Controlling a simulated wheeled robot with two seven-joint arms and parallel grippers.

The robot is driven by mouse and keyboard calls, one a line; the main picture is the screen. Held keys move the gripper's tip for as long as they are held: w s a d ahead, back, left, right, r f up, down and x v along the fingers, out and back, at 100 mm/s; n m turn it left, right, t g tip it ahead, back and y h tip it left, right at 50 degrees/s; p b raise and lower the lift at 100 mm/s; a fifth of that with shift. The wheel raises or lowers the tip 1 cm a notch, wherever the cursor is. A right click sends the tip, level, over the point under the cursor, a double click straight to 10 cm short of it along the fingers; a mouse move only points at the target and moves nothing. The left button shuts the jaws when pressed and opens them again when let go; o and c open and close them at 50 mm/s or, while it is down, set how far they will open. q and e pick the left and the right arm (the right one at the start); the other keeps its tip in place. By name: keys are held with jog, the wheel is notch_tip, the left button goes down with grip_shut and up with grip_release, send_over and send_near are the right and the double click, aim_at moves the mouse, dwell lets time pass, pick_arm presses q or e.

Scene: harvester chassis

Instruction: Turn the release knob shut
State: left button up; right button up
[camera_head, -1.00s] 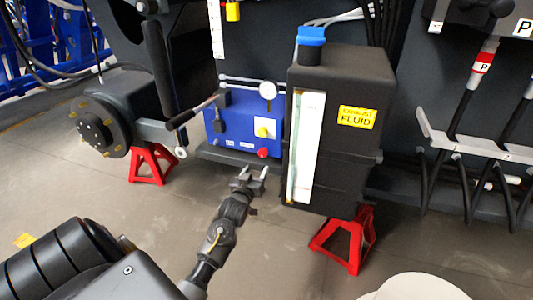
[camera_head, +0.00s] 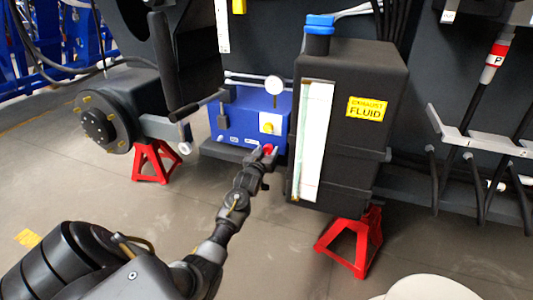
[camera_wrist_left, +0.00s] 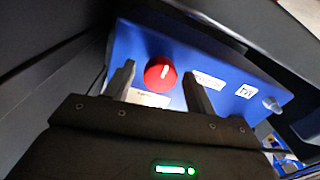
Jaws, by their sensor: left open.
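The red release knob (camera_wrist_left: 160,72) sits on the front face of a blue box (camera_wrist_left: 215,70), with a white line on the knob's face. It also shows in the head view (camera_head: 268,149), low on the box's right side. My left gripper (camera_head: 264,152) is open at the knob. In the left wrist view its two fingers (camera_wrist_left: 158,88) stand on either side of the knob, with gaps on both sides. I cannot tell how far the fingertips are from the panel. My right gripper is not in view.
A black exhaust fluid tank (camera_head: 345,125) with a blue cap stands close to the right of the box. Red stands (camera_head: 152,161) are on the floor. Open floor lies in front.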

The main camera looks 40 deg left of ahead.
pick_arm(q)
jog(key=c, duration=1)
